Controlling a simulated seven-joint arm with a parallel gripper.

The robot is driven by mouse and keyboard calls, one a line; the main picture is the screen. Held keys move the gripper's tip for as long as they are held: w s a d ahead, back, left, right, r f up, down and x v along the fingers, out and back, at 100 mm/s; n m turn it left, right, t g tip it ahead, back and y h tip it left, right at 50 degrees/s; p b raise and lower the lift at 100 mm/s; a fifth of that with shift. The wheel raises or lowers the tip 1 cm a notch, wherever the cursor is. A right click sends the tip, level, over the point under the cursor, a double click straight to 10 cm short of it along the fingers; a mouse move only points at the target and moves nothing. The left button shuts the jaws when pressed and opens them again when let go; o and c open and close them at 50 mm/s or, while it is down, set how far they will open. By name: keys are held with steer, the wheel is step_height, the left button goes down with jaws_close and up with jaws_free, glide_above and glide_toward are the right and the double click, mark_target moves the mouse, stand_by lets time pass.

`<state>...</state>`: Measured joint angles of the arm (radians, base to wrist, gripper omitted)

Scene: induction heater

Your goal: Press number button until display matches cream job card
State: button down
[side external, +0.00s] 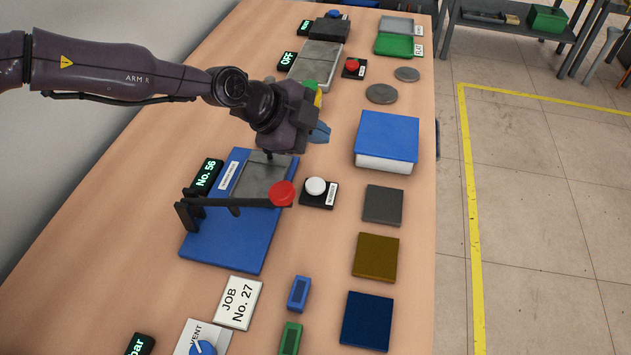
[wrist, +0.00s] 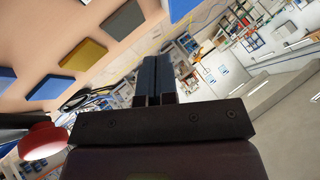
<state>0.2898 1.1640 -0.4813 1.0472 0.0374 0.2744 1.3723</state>
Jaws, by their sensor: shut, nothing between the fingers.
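The cream job card (side external: 238,303) lies on the table below the blue base and reads "JOB No. 27". The black display (side external: 205,176) at the left of the blue base reads "No. 56" in green. A white round button (side external: 316,187) sits on a small black labelled block; the label is too small to read surely. I take it for the number button.
A black lever with a red knob (side external: 282,193) reaches across the blue base (side external: 222,240), close to the white button; the knob also shows in the wrist view (wrist: 42,142). Grey (side external: 383,205), brown (side external: 376,257) and navy (side external: 367,321) plates lie right. A blue-lidded box (side external: 387,138) stands behind.

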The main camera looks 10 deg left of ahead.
mark_target(315, 186)
steer(key=shift+f, duration=0.1)
steer(key=shift+f, duration=4.3)
steer(key=shift+f, duration=0.1)
steer(key=shift+f, duration=0.3)
steer(key=shift+f, duration=0.55)
steer(key=shift+r, duration=0.95)
steer(key=shift+r, duration=2.5)
